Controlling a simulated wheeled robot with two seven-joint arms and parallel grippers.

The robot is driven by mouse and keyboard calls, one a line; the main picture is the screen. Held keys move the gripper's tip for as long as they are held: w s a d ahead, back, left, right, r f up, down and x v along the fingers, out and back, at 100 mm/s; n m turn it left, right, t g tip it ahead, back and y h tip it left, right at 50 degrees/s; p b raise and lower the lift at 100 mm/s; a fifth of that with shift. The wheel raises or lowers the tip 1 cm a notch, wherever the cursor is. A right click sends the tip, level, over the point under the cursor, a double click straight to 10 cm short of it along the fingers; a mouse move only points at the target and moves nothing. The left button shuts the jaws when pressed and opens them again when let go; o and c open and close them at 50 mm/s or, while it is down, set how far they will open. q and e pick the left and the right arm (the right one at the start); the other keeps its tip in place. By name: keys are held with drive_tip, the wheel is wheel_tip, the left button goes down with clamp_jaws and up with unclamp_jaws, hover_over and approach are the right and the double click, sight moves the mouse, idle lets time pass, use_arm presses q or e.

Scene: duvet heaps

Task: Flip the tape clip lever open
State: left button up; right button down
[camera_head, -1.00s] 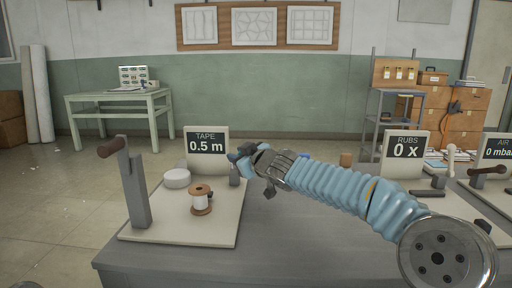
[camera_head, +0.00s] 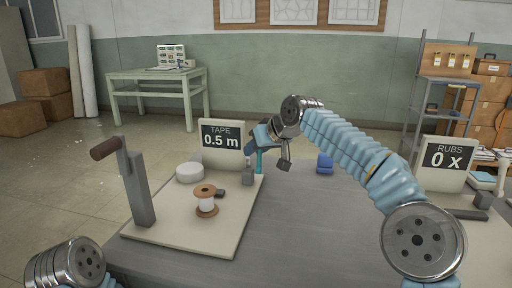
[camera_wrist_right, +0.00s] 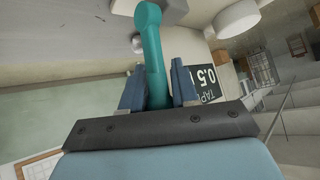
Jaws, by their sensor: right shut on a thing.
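The tape clip lever (camera_wrist_right: 153,62) is a teal bar with a rounded end, seen between the two blue fingers in the right wrist view. My right gripper (camera_wrist_right: 158,92) is shut on it. In the head view my right gripper (camera_head: 262,137) is at the back right of the tape board (camera_head: 190,243), and a short teal stretch of lever (camera_head: 259,161) shows below it, roughly upright. The gripper hides the rest. A grey block (camera_head: 248,176) stands beside the lever. The sign (camera_head: 222,145) reads TAPE 0.5 m. My left gripper is out of view; only part of my left arm shows.
The board also carries a spool (camera_head: 206,203), a white disc (camera_head: 190,172) and a grey post with a brown-handled crank (camera_head: 127,160). A blue object (camera_head: 324,164) lies on the grey table (camera_head: 300,230). A RUBS 0 X sign (camera_head: 446,158) stands right.

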drive_tip(key=shift+w+g, duration=0.25)
drive_tip(key=shift+g, duration=0.15)
idle(0.3)
drive_tip(key=c, duration=0.9)
unclamp_jaws()
drive_tip(key=shift+f, duration=0.1)
drive_tip(key=shift+c, duration=0.2)
drive_tip(key=v, duration=1.3)
drive_tip(key=shift+d+r, duration=0.25)
drive_tip(key=shift+d, duration=0.1)
drive_tip(key=shift+s, duration=0.15)
